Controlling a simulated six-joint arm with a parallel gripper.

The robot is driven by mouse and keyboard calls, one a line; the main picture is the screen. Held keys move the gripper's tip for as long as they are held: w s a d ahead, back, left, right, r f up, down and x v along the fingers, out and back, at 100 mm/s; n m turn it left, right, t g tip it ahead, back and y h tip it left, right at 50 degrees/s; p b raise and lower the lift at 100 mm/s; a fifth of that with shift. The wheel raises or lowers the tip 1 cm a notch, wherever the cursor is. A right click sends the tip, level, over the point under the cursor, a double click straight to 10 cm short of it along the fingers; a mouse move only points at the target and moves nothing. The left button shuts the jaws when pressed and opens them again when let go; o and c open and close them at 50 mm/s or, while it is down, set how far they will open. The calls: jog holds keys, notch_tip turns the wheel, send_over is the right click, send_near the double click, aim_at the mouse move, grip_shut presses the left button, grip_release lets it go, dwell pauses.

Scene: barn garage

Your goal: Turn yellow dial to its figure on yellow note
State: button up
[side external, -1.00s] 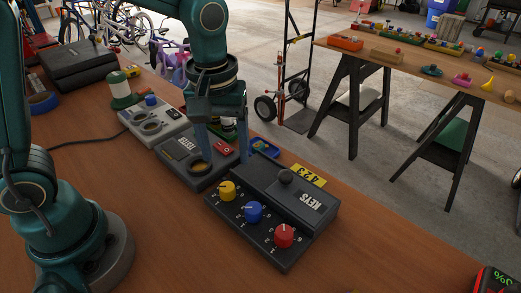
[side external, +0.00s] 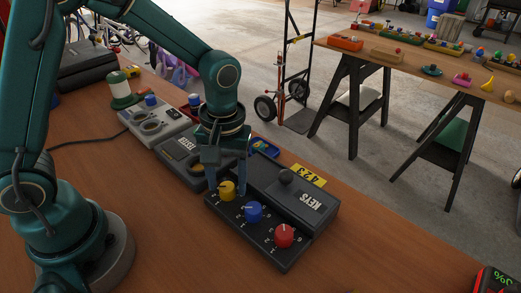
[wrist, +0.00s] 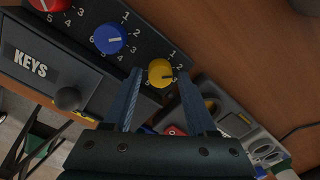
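The yellow dial (side external: 227,191) is the leftmost of three dials on the dark KEYS box (side external: 274,258). My gripper (side external: 227,183) is open directly over it. In the wrist view the yellow dial (wrist: 160,72) sits between the two separated fingertips (wrist: 159,78), with no clear contact. Its white line points right, among small printed figures; I cannot read surely which one it meets. The yellow note (side external: 307,175) lies at the box's back edge, with figures that look like 4, 2 and 3. Which figure belongs to the yellow dial I cannot tell.
The blue dial (side external: 253,211) and red dial (side external: 284,235) sit close by in the same row. A dark knob (side external: 285,176) stands on the box's raised part. A tester box (side external: 175,149) and a grey panel (side external: 147,124) lie to the left. Bare wooden bench is in front.

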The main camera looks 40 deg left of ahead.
grip_shut()
jog(key=shift+m, duration=0.3)
jog(key=m, duration=0.4)
jog(key=shift+m, duration=2)
jog(key=shift+o, duration=1.8)
grip_release()
